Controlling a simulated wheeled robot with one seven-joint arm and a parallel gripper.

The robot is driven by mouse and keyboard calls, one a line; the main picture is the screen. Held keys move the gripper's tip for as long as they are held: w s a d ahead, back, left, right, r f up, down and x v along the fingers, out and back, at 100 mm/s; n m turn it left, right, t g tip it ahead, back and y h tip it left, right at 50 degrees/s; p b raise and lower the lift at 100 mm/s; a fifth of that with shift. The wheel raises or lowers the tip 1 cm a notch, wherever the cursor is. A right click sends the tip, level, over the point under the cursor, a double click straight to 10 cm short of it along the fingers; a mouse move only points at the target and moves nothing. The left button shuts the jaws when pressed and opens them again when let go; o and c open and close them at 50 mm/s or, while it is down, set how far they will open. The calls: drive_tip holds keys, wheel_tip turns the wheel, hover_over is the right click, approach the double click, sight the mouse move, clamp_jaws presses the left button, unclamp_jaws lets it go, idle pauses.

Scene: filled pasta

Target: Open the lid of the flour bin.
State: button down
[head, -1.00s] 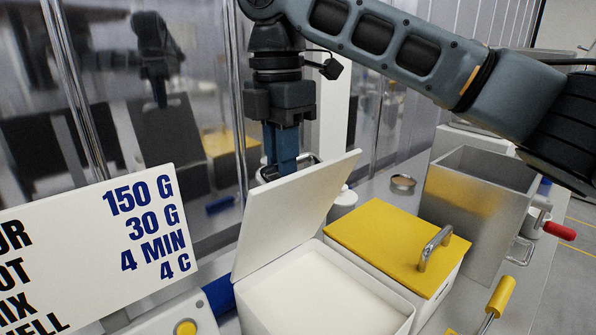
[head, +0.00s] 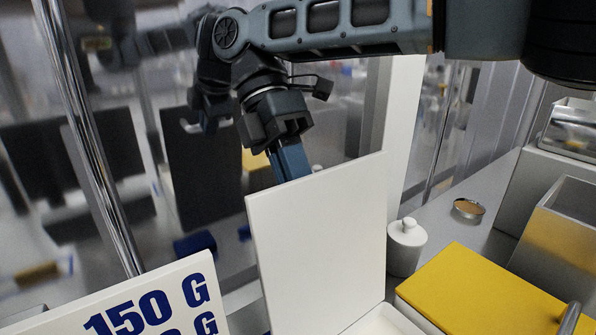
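The flour bin's white lid (head: 322,240) stands raised, close to upright, at the bin's back edge. Its plain face is toward the camera. Only a small part of the white bin (head: 385,322) shows at the bottom edge, with its mouth uncovered beneath the lid. My gripper (head: 290,160) points down behind the lid's top edge. Its blue fingers run out of sight behind the lid, so their tips, any hold and the lid's handle are hidden.
A yellow-lidded bin (head: 480,298) stands to the right, with a small white lidded jar (head: 406,245) behind it. A metal container (head: 565,240) is at the far right. A recipe sign (head: 130,300) stands at the lower left. A glossy reflective wall (head: 200,170) is behind.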

drive_tip(key=shift+f, duration=0.4)
drive_tip(key=c, duration=1.4)
unclamp_jaws()
drive_tip(key=o, duration=0.3)
drive_tip(key=shift+r, duration=0.15)
drive_tip(key=shift+r, duration=0.15)
drive_tip(key=s+d+r, duration=0.3)
drive_tip(key=d+r, duration=0.7)
drive_tip(key=d, duration=0.1)
drive_tip(key=shift+s+r, duration=0.15)
drive_tip(key=shift+r, duration=0.25)
